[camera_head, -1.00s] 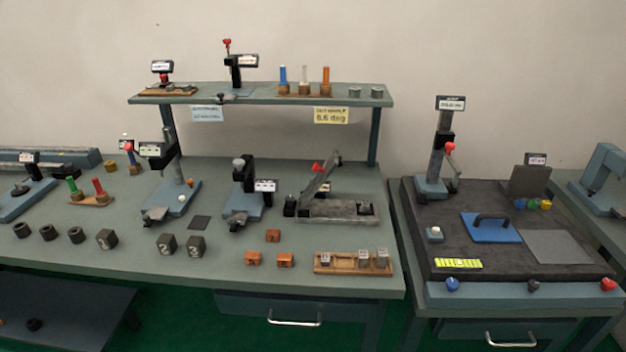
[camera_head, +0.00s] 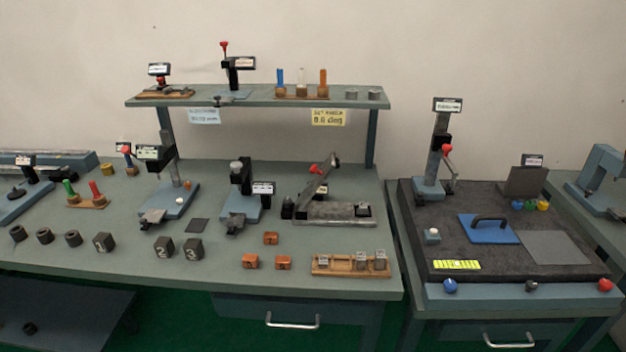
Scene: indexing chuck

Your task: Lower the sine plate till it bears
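The sine plate (camera_head: 317,185) stands at the right side of the long bench. Its narrow upper plate is tilted steeply, rising to the right over a flat grey base (camera_head: 335,214). A red knob (camera_head: 316,169) sits on the raised plate's left side. A small dark block stands at the base's left end and another small block near its right end. The raised end of the plate appears clear of the base. Neither of my grippers shows in the head view.
A wooden rack of small metal blocks (camera_head: 350,264) and several orange blocks (camera_head: 283,262) lie in front of the sine plate. A measuring stand (camera_head: 240,200) is to its left. A shelf (camera_head: 260,97) runs above the bench's back. A dark surface plate (camera_head: 470,265) is on the right bench.

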